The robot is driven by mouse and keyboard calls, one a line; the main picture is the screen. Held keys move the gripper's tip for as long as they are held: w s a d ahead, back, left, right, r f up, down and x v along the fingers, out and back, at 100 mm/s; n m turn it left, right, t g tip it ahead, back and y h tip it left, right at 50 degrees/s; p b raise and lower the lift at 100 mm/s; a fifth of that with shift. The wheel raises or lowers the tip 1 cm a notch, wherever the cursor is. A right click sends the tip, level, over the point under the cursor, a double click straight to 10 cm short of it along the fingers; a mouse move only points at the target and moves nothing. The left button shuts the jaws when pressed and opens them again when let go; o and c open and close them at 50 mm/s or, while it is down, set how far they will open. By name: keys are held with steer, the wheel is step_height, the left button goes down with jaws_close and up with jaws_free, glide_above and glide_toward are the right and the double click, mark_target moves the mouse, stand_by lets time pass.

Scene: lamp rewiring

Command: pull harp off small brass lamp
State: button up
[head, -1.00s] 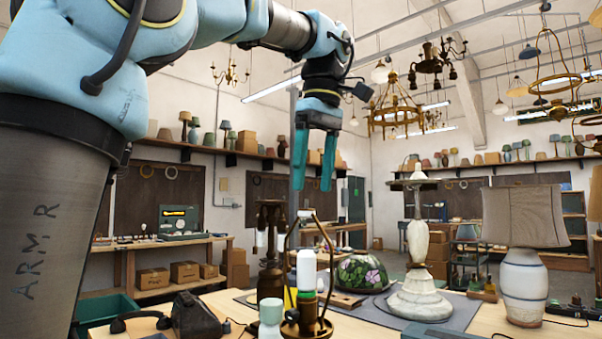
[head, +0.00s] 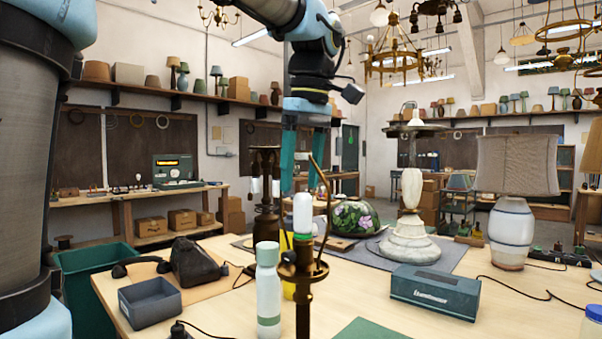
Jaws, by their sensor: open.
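The small brass lamp (head: 303,285) stands at the near edge of the workbench in the head view. A white bulb (head: 302,213) with a green band below it is on its stem. The thin brass harp (head: 328,215) curves around the bulb's right side. Its left side is hard to make out. My gripper (head: 302,182) points down above the bulb, at the top of the harp. Its two teal fingers are apart and overlap the harp's top in the picture. I cannot tell whether they touch it.
A white-green bottle (head: 268,295) stands just left of the lamp. A dark teal box (head: 433,291) lies to the right. A marble-like lamp (head: 410,240), a shaded lamp (head: 514,225) and a floral glass shade (head: 354,217) stand behind. A grey tray (head: 150,303) is at left.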

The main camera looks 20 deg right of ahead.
steer(key=shift+f, duration=0.15)
jaws_close()
stand_by(0.5)
stand_by(0.4)
step_height(320, 180, up, 10)
steer(key=p, duration=0.9)
steer(key=shift+r+p, duration=0.2)
steer(key=shift+p, duration=0.1)
step_height(320, 180, up, 7)
stand_by(0.4)
steer(key=shift+r, duration=0.1)
